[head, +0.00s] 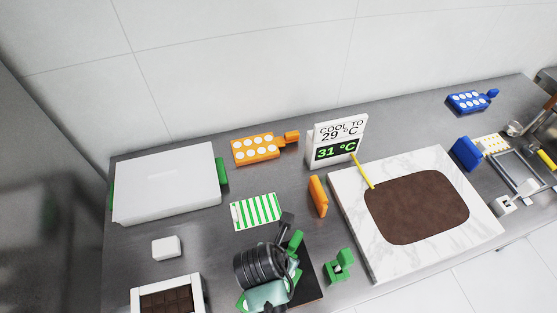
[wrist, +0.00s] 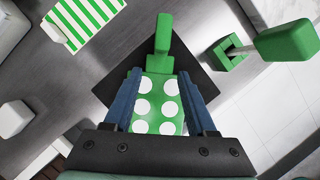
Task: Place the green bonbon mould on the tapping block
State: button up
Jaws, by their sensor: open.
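The green bonbon mould (wrist: 151,98), with white round cavities and a green grip tab, lies between my fingers in the wrist view. In the head view its green tab (head: 296,240) shows beside my arm, which hides most of it. It is over a black square slab (wrist: 207,82), which looks like the tapping block; its edge also shows in the head view (head: 312,287). The mould appears to rest on it, but contact is hidden. My gripper (wrist: 158,74) is open, with one blue finger along each side of the mould.
A green-and-white striped mat (head: 257,211) lies empty behind. A green holder (head: 340,266) stands close to the right of the slab. An orange mould (head: 255,149), a display sign (head: 338,140) and a marble slab with chocolate (head: 418,207) are further off. A white box (head: 167,185) stands left.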

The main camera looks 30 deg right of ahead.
jog(key=v, duration=0.7)
jog(key=shift+a+r, duration=0.15)
jog(key=w+a+r+m+t, duration=0.2)
jog(key=w+r+m+t, duration=0.35)
jog(key=w+r, duration=0.7)
jog(key=w+a+r+m+t, duration=0.2)
jog(key=w+r+m+t, duration=0.15)
jog(key=r, duration=0.65)
jog(key=w+a+r+m+t, duration=0.1)
jog(key=w+r+m+t, duration=0.25)
jog(key=r, duration=0.75)
jog(key=s+a+r+m+t+y, duration=0.1)
jog(key=s+a+r+m+t, duration=0.1)
jog(key=r, duration=0.8)
jog(key=s+a+r+m+t+y, duration=0.1)
jog(key=s+r+m+t, duration=0.4)
jog(key=r, duration=0.5)
jog(key=s+a+r+m+t+y, duration=0.1)
jog(key=s+a+r+m+t, duration=0.3)
jog(key=r, duration=0.6)
jog(key=shift+s+t+y, duration=0.4)
jog(key=shift+s+t, duration=0.35)
jog(key=shift+t, duration=0.1)
